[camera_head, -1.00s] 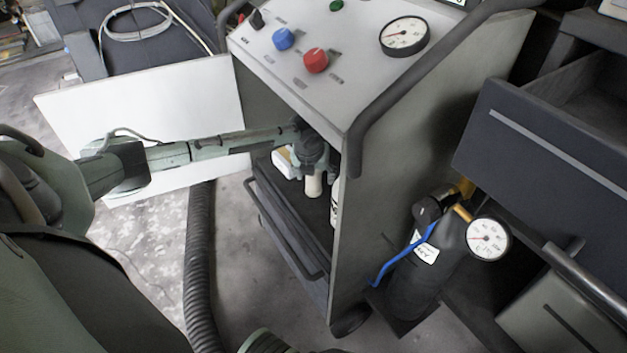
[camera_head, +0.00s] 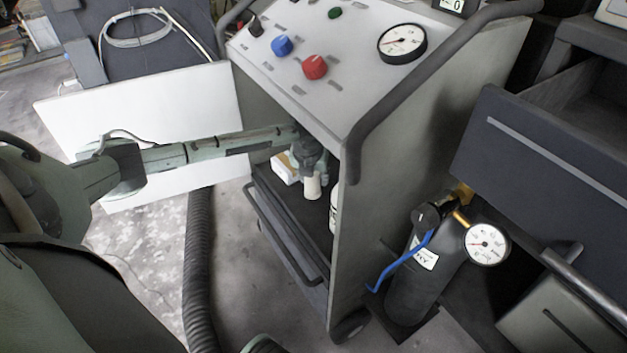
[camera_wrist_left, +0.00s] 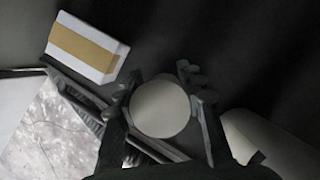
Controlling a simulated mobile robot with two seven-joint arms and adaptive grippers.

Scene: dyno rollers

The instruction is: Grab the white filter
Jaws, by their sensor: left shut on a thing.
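The white filter (camera_head: 312,187) is a small off-white cylinder inside the open compartment of the grey cart. My left gripper (camera_head: 309,170) reaches in from the left and is shut on its upper part. In the left wrist view the filter's round end (camera_wrist_left: 160,107) sits between the two fingers of my left gripper (camera_wrist_left: 163,100), one on each side. Whether the filter touches the shelf below is hard to tell. My right gripper is not in view.
A white box with a tan band (camera_wrist_left: 88,47) lies beside the filter. Another white cylinder (camera_wrist_left: 268,146) stands on the other side, near the cart's side panel (camera_head: 400,150). The cart's white door (camera_head: 150,115) hangs open behind my left arm. A dark gas bottle (camera_head: 425,275) stands right of the cart.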

